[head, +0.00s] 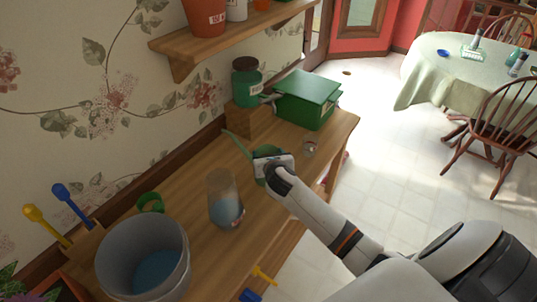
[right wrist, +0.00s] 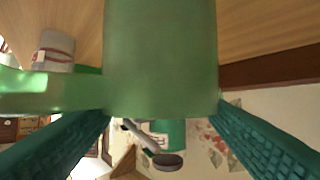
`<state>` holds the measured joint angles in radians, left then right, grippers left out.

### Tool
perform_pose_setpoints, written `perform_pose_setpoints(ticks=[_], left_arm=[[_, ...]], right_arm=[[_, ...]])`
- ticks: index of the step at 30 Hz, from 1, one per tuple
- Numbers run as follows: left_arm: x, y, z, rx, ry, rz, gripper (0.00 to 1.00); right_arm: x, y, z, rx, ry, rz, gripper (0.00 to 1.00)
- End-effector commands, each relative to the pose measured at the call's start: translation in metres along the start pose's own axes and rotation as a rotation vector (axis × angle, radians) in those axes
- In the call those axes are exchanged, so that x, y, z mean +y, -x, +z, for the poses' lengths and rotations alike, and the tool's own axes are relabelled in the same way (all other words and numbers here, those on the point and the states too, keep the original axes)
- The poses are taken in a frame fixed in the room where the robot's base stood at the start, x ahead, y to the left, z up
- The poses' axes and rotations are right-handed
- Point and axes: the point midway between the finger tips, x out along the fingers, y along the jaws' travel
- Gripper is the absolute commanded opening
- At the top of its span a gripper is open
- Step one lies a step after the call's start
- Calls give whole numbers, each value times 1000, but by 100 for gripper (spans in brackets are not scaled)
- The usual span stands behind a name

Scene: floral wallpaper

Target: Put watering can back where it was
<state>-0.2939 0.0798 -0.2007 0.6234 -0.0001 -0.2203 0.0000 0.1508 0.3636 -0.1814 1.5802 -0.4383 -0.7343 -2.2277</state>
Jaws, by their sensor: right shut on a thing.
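The green watering can (head: 259,176) is at the middle of the wooden workbench (head: 193,238), its thin spout (head: 237,145) pointing toward the wall. My right gripper (head: 270,163) is over the can and hides much of it. In the right wrist view the can's green body (right wrist: 160,60) fills the middle, between my teal fingers, which are shut on it. I cannot tell whether its base touches the bench. My left gripper is not in view.
A glass vase (head: 223,205) and a grey bucket (head: 142,252) stand nearer. Behind are a green jar (head: 246,82) on a wooden block (head: 246,122), a green box (head: 306,100) and a small glass jar (head: 310,149). A wall shelf (head: 215,47) holds pots above the bench.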

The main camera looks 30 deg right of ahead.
Motion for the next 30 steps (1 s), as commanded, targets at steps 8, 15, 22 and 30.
perform_pose_setpoints(ticks=[8,15,22,30], left_arm=[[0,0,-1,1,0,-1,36],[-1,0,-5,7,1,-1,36],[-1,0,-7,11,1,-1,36],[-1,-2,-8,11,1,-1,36]], right_arm=[[0,-1,2,1,0,1,75],[0,-1,1,0,0,0,90],[0,3,-1,1,0,-1,90],[0,46,0,2,3,-2,90]])
